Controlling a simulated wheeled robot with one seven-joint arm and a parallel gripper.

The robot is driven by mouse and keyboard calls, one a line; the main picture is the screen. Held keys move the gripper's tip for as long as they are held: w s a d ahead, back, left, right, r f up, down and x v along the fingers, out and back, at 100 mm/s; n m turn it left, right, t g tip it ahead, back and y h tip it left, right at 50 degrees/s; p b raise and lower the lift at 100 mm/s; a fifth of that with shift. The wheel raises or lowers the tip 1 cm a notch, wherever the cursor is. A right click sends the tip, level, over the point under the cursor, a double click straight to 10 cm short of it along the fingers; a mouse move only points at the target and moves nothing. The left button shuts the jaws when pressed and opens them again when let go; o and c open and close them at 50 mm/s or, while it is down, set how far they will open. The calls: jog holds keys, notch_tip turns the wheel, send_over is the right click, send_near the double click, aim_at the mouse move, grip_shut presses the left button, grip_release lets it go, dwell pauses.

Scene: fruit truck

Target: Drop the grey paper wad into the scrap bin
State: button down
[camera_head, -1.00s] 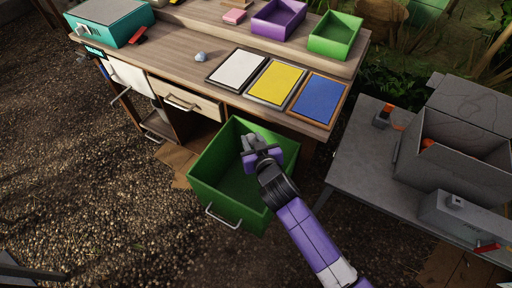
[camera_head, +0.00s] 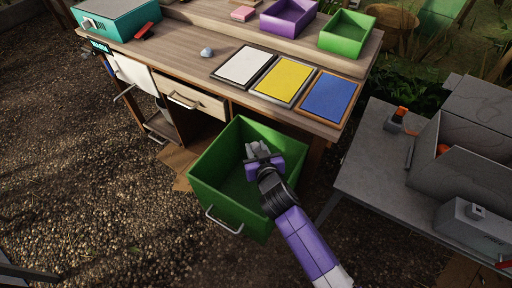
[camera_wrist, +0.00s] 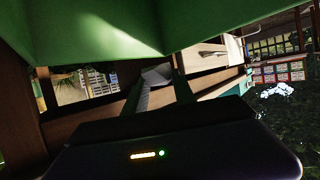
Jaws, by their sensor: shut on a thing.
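My gripper (camera_head: 262,158) is shut on a small grey lump, the grey paper wad (camera_wrist: 157,73), which shows between the fingers in the wrist view. In the head view the wad is hard to tell from the fingertips. The big green bin (camera_head: 205,188), open at the top with a metal handle on its front, stands in front of the desk. I take it to be the scrap bin. My gripper is over its opening from the right front; its exact height above the rim is unclear.
The wooden desk (camera_head: 190,70) holds a blue-grey lump (camera_head: 206,52), white, yellow and blue pads (camera_head: 330,97), and purple (camera_head: 289,16) and green (camera_head: 346,33) trays. A grey table (camera_head: 370,180) with a grey box stands right. Gravel to the left is clear.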

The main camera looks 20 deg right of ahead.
jog(key=c, duration=0.9)
grip_release()
jog(key=shift+c, duration=0.2)
jog(key=shift+s, duration=0.1)
jog(key=v, duration=0.7)
jog(key=shift+s+r, duration=0.15)
jog(key=shift+s, duration=0.15)
jog(key=shift+a, duration=0.1)
